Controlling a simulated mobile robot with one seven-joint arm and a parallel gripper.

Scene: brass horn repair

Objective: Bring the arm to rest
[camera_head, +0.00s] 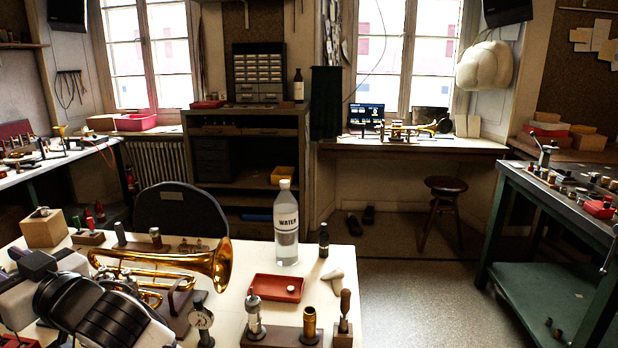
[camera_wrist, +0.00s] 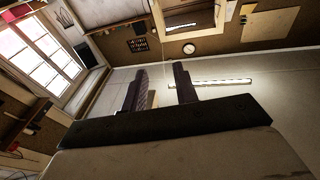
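My gripper (camera_wrist: 160,82) shows in the wrist view with its two dark fingers apart and nothing between them. The wrist view looks up and tilted, towards the ceiling and upper walls, so the gripper is clear of the tabletop objects. In the head view my white and black arm is folded at the lower left, over the near corner of the white table (camera_head: 345,262). It partly hides the brass trumpet (camera_head: 190,262) behind it. I cannot tell whether it touches anything.
A water bottle (camera_head: 286,225), a red tray (camera_head: 275,288), a gauge (camera_head: 200,320) and a wooden stand (camera_head: 282,338) are on the table close to my arm. A dark chair (camera_head: 180,208) stands behind it. A green workbench (camera_head: 550,270) is at right, with open floor (camera_head: 430,300) between.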

